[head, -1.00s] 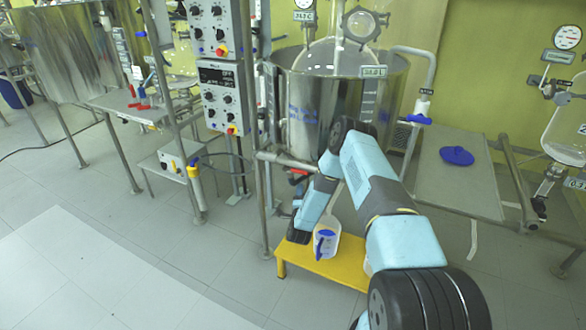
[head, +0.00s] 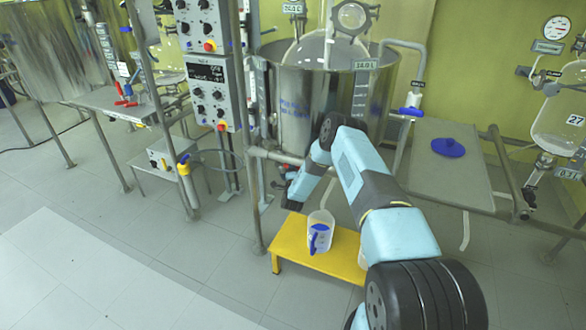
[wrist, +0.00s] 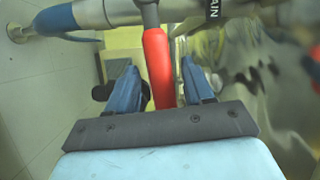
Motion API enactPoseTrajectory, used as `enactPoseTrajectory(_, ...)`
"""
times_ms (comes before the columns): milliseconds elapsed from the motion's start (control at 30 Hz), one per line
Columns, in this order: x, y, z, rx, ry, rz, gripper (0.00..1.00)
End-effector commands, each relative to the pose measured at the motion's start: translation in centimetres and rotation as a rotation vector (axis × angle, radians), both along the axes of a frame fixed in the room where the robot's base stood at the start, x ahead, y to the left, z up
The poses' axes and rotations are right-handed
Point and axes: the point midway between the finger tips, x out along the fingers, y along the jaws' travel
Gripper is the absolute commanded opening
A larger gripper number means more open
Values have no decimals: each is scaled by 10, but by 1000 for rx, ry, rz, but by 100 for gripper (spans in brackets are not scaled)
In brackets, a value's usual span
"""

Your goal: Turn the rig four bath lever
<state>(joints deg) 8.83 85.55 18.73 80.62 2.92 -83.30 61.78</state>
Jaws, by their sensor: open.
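In the wrist view a red lever (wrist: 157,68) hangs from a grey stem below a pipe whose label reads "RAIN", its first part cut off. My gripper (wrist: 158,84) is open, with its two blue fingers on either side of the lever as seen from the wrist. Narrow gaps show beside the lever, so I see no clear contact; its depth between the fingers is hard to judge. In the head view the steel bath (head: 307,110) stands beyond my arm, with a glass vessel in it. My arm reaches under its front, and my fingers cannot be made out there.
A yellow step stool (head: 290,248) with a blue-handled jug (head: 320,231) stands just below my arm. Control boxes (head: 211,90) on a frame are to the left. A grey table (head: 445,185) with a blue disc (head: 447,147) is to the right. Open floor lies at front left.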

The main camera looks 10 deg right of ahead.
Motion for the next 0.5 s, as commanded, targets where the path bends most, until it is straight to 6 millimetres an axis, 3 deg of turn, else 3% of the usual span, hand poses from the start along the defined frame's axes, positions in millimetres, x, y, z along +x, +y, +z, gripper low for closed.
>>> enactPoseTrajectory(400, 7, -2, 1, 0, 1, 0, 52)
enactPoseTrajectory(500, 7, -2, 1, 0, 1, 0, 43)
